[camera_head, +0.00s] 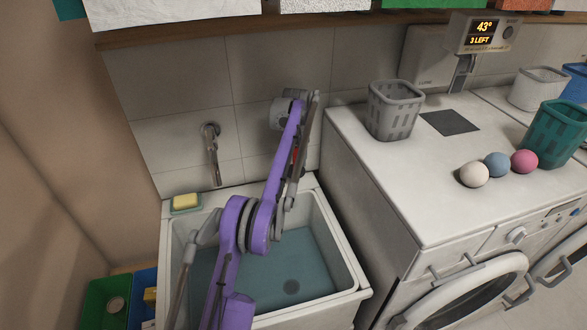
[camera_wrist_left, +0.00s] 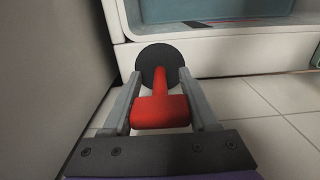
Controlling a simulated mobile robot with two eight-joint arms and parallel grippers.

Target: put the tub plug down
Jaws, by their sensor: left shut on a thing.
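The tub plug (camera_wrist_left: 159,107) has a red T-shaped handle and a round black disc. In the left wrist view, my left gripper (camera_wrist_left: 158,76) is shut on the handle, its two grey fingers on either side. The disc sticks out beyond the fingertips. In the head view my purple left arm reaches over the sink (camera_head: 350,268), towards its back right. A small red patch shows beside the arm there; the plug's outline is not clear. A dark round spot (camera_head: 291,287) lies on the sink floor under bluish water. My right gripper is out of view.
A washing machine (camera_head: 420,205) stands right of the sink, bearing a grey basket (camera_head: 394,112), a teal basket (camera_head: 553,135) and three balls (camera_head: 497,164). A yellow sponge (camera_head: 185,201) sits at the sink's back left. A tap (camera_head: 213,150) is on the wall.

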